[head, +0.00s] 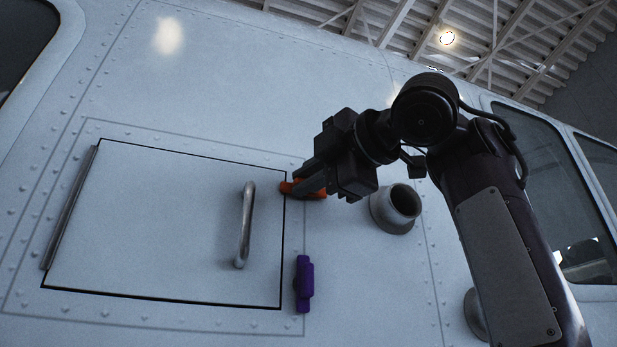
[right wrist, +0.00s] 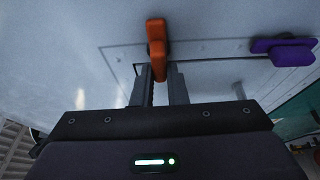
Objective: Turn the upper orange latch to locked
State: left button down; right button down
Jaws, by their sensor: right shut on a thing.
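The upper orange latch (head: 318,193) sits at the upper right edge of a closed hatch panel (head: 150,215) on the white helicopter side. It lies roughly level in the head view, its left tip reaching the dark seam of the panel. My right gripper (head: 303,184) is shut on the orange latch and hides part of it. In the right wrist view the orange latch (right wrist: 156,38) stands between the fingertips (right wrist: 160,76). My left gripper is in neither view.
A purple latch (head: 304,284) stands upright below, just right of the seam; it also shows in the right wrist view (right wrist: 290,52). A metal handle (head: 244,225) sticks out from the panel. A round pipe stub (head: 382,211) juts out right of the orange latch, near my right wrist.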

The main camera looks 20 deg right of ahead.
jog(key=shift+r, duration=0.1)
jog(key=c, duration=1.7)
grip_release()
jog(key=shift+o, duration=1.2)
jog(key=shift+w, duration=0.1)
jog(key=shift+w+d, duration=0.1)
jog(key=shift+w, duration=0.05)
jog(key=b+v, duration=0.3)
jog(key=v, duration=0.4)
jog(key=shift+s+d+b, duration=0.15)
jog(key=shift+s+b, duration=0.15)
jog(key=shift+s, duration=0.05)
jog(key=shift+w, duration=0.1)
